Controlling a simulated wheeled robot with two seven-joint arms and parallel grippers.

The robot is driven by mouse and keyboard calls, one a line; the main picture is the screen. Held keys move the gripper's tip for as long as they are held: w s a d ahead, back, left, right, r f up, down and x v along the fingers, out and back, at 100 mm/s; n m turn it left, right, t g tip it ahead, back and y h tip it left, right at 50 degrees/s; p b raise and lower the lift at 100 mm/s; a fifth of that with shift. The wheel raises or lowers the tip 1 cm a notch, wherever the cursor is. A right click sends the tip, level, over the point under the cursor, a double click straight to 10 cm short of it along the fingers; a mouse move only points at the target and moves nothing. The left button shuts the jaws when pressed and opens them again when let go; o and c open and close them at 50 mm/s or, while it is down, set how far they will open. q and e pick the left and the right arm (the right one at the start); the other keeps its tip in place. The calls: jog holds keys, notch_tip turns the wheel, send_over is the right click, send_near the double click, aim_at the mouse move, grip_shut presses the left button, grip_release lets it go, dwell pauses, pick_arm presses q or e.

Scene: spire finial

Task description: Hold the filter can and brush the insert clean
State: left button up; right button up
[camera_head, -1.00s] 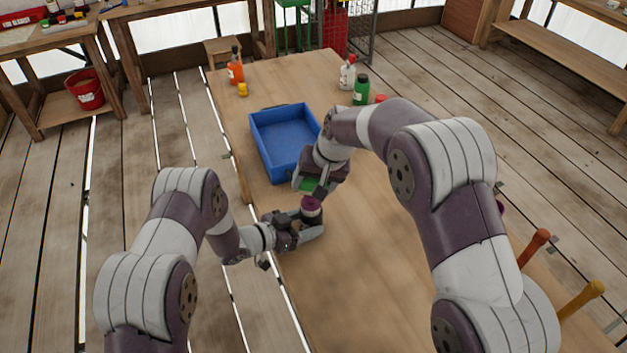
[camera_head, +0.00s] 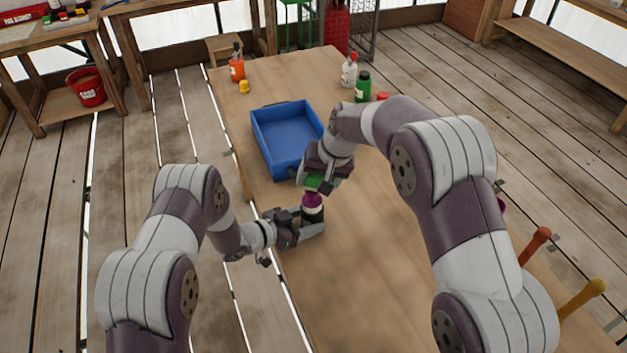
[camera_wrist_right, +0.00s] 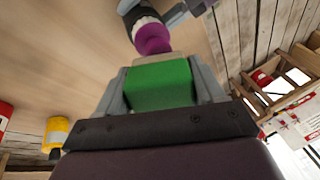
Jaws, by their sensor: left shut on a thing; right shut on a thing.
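The filter can (camera_head: 313,214), dark with a pale band, stands upright over the near left part of the table. My left gripper (camera_head: 310,224) is shut on it from the left. The purple insert (camera_head: 312,200) sticks out of its top. It also shows in the right wrist view (camera_wrist_right: 152,38), with the can (camera_wrist_right: 141,14) behind it. My right gripper (camera_head: 314,187) is directly above, shut on a green block (camera_wrist_right: 160,84), seemingly the brush.
A blue tray (camera_head: 287,140) lies just beyond my grippers. An orange bottle (camera_head: 237,68), a yellow-capped item (camera_head: 244,87), a white bottle (camera_head: 348,73) and a green bottle (camera_head: 362,88) stand at the far end.

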pick_arm(q)
jog(key=shift+f, duration=0.1)
pick_arm(e)
jog(key=shift+s+a, duration=0.7)
jog(key=shift+s, duration=0.1)
jog(key=shift+w+d, duration=0.7)
jog(key=shift+w, duration=0.1)
jog(key=shift+s+a, duration=0.75)
jog(key=shift+s, duration=0.1)
jog(key=shift+w+d, duration=0.75)
jog(key=shift+w, duration=0.1)
jog(key=shift+s+a+r, duration=0.1)
jog(key=shift+s+a, duration=0.65)
jog(key=shift+s, duration=0.05)
jog(key=shift+w+d, duration=0.4)
